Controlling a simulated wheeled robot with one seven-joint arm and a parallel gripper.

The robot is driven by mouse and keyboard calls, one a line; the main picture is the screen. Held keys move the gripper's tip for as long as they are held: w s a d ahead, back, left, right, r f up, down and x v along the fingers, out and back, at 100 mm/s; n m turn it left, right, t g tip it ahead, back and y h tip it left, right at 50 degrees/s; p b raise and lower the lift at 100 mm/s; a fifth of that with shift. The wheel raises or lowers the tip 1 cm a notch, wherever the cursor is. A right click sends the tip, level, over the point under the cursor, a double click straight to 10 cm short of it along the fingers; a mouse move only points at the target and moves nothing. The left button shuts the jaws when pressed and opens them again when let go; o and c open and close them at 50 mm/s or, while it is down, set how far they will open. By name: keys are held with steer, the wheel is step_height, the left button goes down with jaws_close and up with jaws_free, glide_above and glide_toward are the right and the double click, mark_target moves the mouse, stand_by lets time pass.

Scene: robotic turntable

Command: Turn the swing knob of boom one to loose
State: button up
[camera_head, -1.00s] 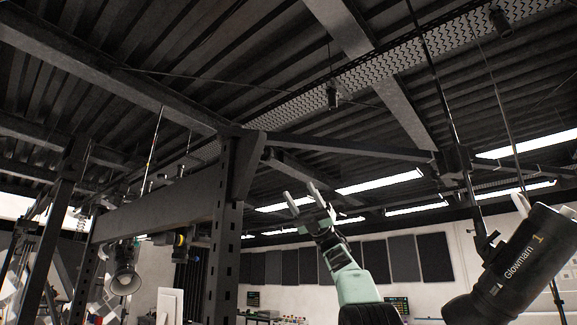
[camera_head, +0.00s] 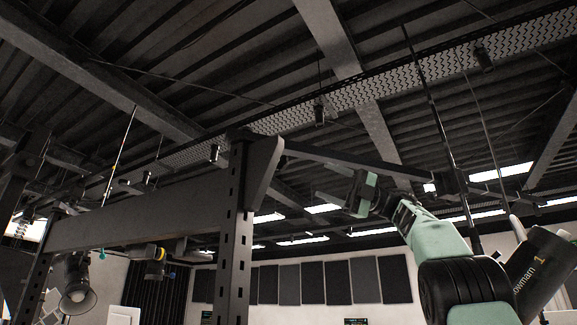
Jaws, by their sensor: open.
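Boom one appears to be the dark bar (camera_head: 350,164) running right from the bracket (camera_head: 262,168) at the top of a perforated post. A black lamp marked 1 (camera_head: 545,275) is at the lower right, partly hidden by my arm. I cannot make out the swing knob in this view. My gripper (camera_head: 354,190) is open and raised, appearing just below the bar and right of the bracket. Nothing shows between its jaws. I cannot tell how far it is from the bar.
The perforated post (camera_head: 236,240) and a wide crossbeam (camera_head: 140,212) stand left of my gripper. Another lamp (camera_head: 76,285) hangs at the lower left. Thin vertical rods rise near the bar's right end. Dark wall panels (camera_head: 327,282) are behind.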

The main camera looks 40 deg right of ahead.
mark_target(284, 164)
steer(key=shift+p+x, duration=1.35)
steer(key=shift+x, duration=4.5)
steer(key=c, duration=1)
